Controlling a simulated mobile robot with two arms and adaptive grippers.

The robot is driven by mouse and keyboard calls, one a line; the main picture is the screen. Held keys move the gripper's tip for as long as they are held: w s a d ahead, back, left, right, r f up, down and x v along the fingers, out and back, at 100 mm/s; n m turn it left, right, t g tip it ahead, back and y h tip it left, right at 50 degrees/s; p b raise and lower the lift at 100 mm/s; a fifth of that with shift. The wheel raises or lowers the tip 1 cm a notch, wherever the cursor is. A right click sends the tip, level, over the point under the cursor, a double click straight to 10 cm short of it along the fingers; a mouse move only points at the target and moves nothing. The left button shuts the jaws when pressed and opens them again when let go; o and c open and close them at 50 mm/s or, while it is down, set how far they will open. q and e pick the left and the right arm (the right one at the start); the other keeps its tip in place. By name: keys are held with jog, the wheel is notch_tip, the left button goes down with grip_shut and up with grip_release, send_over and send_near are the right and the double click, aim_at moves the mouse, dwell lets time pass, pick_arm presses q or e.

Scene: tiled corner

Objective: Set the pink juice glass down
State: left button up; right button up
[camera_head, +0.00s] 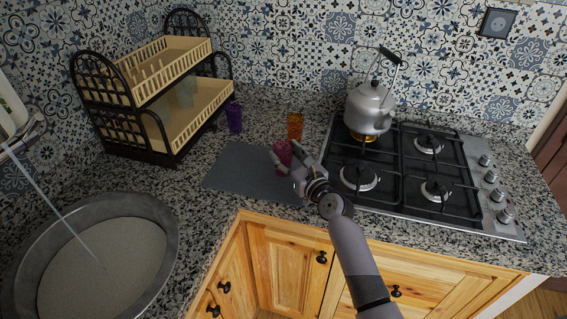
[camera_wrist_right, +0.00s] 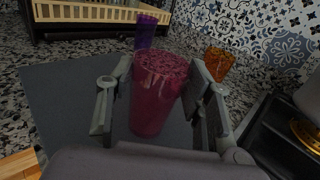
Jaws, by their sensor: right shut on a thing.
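The pink juice glass (camera_head: 283,152) is upright between the fingers of my right gripper (camera_head: 283,170). In the right wrist view the pink glass (camera_wrist_right: 157,92) fills the space between the two grey fingers (camera_wrist_right: 160,108), which are shut on it. It is over the dark grey mat (camera_head: 234,172), near the mat's right side. I cannot tell whether its base touches the mat, because the gripper hides the base. My left gripper is not in view.
A purple glass (camera_head: 234,117) and an orange glass (camera_head: 295,125) stand behind the mat. A gas stove (camera_head: 405,195) with a kettle (camera_head: 369,108) is to the right. A dish rack (camera_head: 160,125) stands at the back left. A round sink (camera_head: 150,215) is at the lower left.

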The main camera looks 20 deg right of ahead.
jog(key=shift+w+a+f, duration=0.1)
jog(key=shift+w+f, duration=0.05)
jog(key=shift+s, duration=0.2)
jog(key=shift+f, duration=0.1)
jog(key=o, duration=1.1)
jog(key=shift+w, duration=0.1)
jog(key=shift+c, duration=0.2)
jog(key=shift+o, duration=0.7)
jog(key=v, duration=1.2)
jog(key=shift+r, duration=0.2)
